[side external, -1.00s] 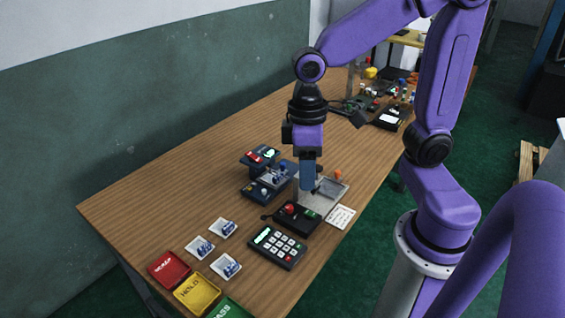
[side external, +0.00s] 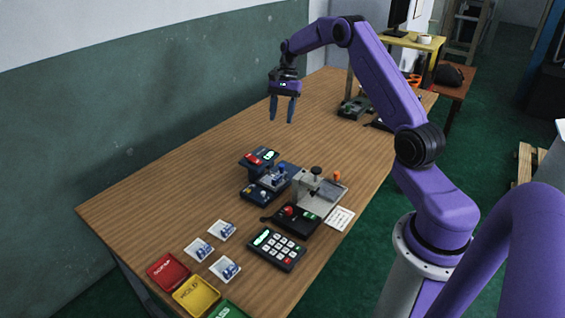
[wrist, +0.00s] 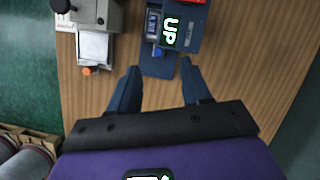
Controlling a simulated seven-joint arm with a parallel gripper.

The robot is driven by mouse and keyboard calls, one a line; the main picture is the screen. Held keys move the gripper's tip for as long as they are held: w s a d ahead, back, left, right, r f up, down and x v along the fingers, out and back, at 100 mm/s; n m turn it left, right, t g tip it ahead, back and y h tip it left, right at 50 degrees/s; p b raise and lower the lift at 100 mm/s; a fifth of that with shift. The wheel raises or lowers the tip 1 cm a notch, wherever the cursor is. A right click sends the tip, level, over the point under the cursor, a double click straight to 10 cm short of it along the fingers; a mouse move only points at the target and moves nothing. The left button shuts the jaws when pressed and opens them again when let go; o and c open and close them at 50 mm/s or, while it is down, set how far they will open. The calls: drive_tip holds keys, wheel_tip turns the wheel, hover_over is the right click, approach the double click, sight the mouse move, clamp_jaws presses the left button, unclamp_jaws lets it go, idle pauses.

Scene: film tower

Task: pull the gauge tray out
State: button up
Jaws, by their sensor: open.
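The gauge is a light grey block (side external: 306,187) with a black knob, standing near the right edge of the table. Its flat pale tray (side external: 329,191) lies beside the block, with an orange knob (side external: 337,175) at its far end. In the wrist view the tray (wrist: 95,46) shows at upper left, extending from the grey block (wrist: 98,14), with the orange knob (wrist: 87,71) at its near end. How far the tray slides out is hard to tell. My gripper (side external: 282,119) is open and empty, in the air beyond the gauge; its fingers (wrist: 159,76) touch nothing.
A dark blue device (side external: 268,178) with a small screen stands left of the gauge. A black box with a red button (side external: 296,217) and a keypad (side external: 277,249) are nearer. Red and yellow trays (side external: 195,294) lie at the near end. The table's middle beyond the gauge is clear.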

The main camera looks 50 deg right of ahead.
drive_tip(key=d+f+m, duration=0.2)
drive_tip(key=d, duration=0.3)
approach(282, 165)
drive_tip(key=shift+t, duration=0.3)
drive_tip(key=x, duration=0.8)
drive_tip(key=shift+s+a+f, duration=0.1)
drive_tip(key=shift+s+f, duration=0.15)
drive_tip(key=shift+f, duration=0.1)
clamp_jaws()
